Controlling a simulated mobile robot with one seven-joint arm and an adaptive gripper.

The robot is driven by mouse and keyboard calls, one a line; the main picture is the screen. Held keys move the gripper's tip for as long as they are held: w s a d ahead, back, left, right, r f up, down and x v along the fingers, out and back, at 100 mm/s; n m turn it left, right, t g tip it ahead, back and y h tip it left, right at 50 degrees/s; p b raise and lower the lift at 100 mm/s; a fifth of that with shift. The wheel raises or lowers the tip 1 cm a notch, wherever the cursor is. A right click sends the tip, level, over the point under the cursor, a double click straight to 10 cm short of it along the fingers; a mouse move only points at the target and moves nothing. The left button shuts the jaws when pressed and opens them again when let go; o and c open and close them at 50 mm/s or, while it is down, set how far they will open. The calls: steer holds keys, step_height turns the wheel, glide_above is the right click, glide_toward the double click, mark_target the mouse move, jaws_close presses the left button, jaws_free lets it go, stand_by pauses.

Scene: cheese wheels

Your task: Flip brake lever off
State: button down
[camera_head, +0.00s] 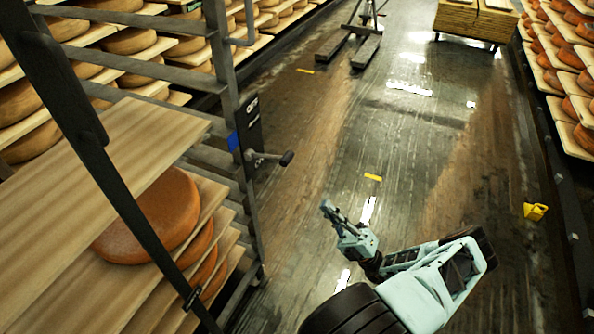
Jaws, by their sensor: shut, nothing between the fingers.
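The brake lever (270,157) is a short grey arm with a dark knob at its right end. It sticks out to the right from a dark plate (252,128) on the upright post of the metal rack. The plate carries white lettering, only partly readable, with a blue patch on its left. My gripper (326,209) is light blue, shut and empty. It is in the lower middle of the picture, below and to the right of the lever and apart from it. Its fingers point up and left.
The near rack holds wooden boards (100,165) with orange cheese wheels (152,218). A slanted dark bar crosses the front left. More cheese shelves line both sides. A yellow object (535,211) lies at the right. A wooden stack (475,20) stands at the back. The aisle floor (400,150) between is clear.

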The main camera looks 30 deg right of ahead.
glide_toward(268, 157)
steer(key=r, duration=0.3)
steer(key=d+r, duration=0.1)
steer(key=r, duration=0.1)
steer(key=shift+s+r+p, duration=0.2)
steer(key=shift+s+p, duration=0.1)
steer(key=shift+p, duration=0.05)
steer(key=shift+d, duration=0.1)
steer(key=shift+r+g+h+p, duration=0.3)
steer(key=shift+r+g+p, duration=0.15)
steer(key=shift+p, duration=0.45)
